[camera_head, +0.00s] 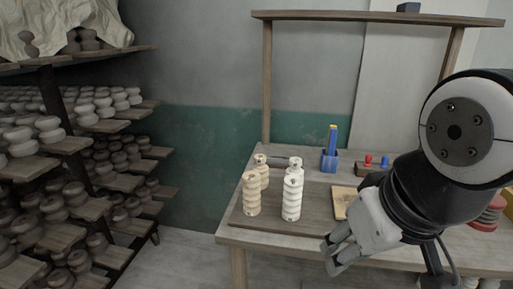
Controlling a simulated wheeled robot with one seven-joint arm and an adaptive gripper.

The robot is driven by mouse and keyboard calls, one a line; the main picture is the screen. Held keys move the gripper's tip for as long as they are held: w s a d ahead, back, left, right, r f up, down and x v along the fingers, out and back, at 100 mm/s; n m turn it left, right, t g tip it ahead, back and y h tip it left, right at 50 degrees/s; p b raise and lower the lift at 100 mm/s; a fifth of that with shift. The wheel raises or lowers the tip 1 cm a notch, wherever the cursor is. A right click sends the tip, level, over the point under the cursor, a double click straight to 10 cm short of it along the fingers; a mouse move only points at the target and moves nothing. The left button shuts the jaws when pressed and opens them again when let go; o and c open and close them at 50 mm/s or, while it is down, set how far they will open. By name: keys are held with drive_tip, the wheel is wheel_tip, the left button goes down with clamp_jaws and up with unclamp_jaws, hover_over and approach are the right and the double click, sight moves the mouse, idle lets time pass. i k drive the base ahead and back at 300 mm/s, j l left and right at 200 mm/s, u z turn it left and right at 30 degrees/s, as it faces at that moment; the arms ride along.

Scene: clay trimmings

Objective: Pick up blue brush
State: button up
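A blue upright item with a yellow top (333,136), which looks like the blue brush, stands in a blue holder (329,161) towards the back of the wooden table. Its lower end is hidden inside the holder. My gripper (329,257) is at the table's front edge, nearer the camera than the holder and apart from it. It points down and left; its two fingers look spread, with nothing between them.
Several stacked pale clay pieces (292,199) stand on a board at the table's left. A small tan block (342,203) lies near my arm. Red and blue-topped items (368,161) sit right of the holder. Shelves of pots (75,180) fill the left.

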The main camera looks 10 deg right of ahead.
sight(333, 133)
drive_tip(key=i+l+z, duration=0.15)
drive_tip(key=i, duration=0.25)
drive_tip(key=i+l+z, duration=0.1)
drive_tip(key=i+l, duration=0.2)
drive_tip(key=i+l+z, duration=0.15)
drive_tip(key=i, duration=0.35)
